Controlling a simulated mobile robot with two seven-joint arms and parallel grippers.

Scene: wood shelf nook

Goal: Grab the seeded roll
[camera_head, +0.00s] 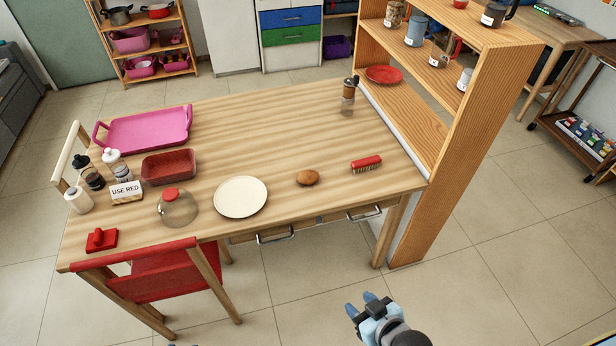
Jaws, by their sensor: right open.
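The seeded roll (308,177) is a small brown oval lying on the wooden table (260,116), near its front edge. It sits between a cream plate (241,196) on its left and a red brush (366,164) on its right, apart from both. My right gripper (366,304) is open and empty, with blue fingertips. It is in front of the table, low in the picture, and well apart from the roll.
A glass dome with a red knob (177,208), a red tray (168,167) and a pink tray (147,130) stand on the left of the table. A red chair (152,275) is at the front left. A wooden shelf (452,130) rises at the right. The table's middle is clear.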

